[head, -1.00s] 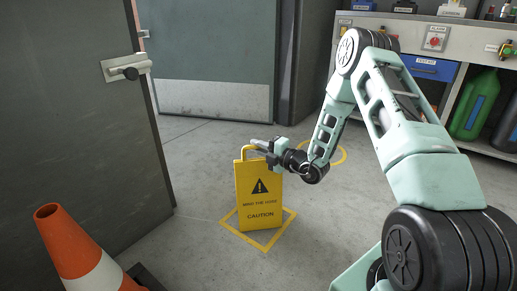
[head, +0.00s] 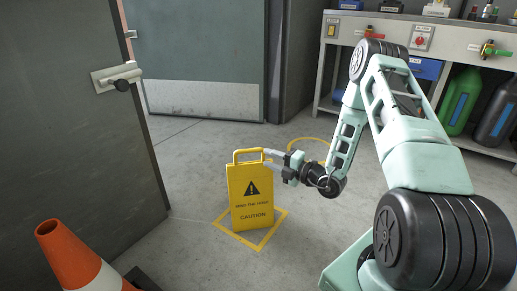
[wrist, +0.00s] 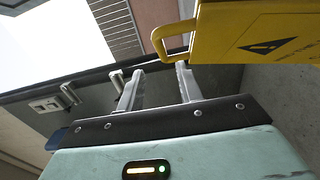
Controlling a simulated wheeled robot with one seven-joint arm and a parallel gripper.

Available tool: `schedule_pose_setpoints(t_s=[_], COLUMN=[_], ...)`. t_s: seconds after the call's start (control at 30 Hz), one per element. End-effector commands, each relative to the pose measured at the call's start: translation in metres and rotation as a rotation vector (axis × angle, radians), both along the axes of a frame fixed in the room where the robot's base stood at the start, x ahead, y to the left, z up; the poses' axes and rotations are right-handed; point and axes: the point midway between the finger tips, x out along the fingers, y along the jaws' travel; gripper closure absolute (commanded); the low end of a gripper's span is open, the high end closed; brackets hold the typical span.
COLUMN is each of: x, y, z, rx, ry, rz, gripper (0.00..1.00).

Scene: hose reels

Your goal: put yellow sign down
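The yellow caution sign (head: 252,200) stands upright on the floor inside a yellow square outline (head: 262,240). Its loop handle (head: 246,152) is at the top. My gripper (head: 270,158) is just right of the handle, at about its height. In the wrist view the two fingers (wrist: 158,75) are spread apart with nothing between them. The sign (wrist: 250,32) and its handle (wrist: 160,40) show beyond the fingertips there, at the upper right. The handle seems to be clear of the grip, though the exact gap is hard to tell.
An orange and white cone (head: 75,255) stands at the lower left, near an open grey door (head: 70,120). A workbench (head: 400,35) with green (head: 462,105) and dark containers is at the right. A yellow circle (head: 300,140) lies behind my arm. The floor around the sign is mostly clear.

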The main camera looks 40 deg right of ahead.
Motion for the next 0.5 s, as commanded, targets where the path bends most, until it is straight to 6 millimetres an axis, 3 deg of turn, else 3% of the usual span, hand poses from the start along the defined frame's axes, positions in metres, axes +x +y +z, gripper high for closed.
schedule_pose_setpoints(t_s=[0.2,0.3,0.37,0.47,0.5], x=[-0.023,-0.023,-0.020,-0.022,-0.028], y=[-0.008,0.004,0.027,0.091,0.124], z=[0.001,0.008,0.020,0.050,0.065], rx=[0.000,-0.028,-0.075,-0.220,-0.298], ry=[0.001,-0.014,-0.039,-0.123,-0.176], rz=[0.001,0.052,0.133,0.371,0.498], gripper=[0.64,0.64,0.64,0.64,0.64])
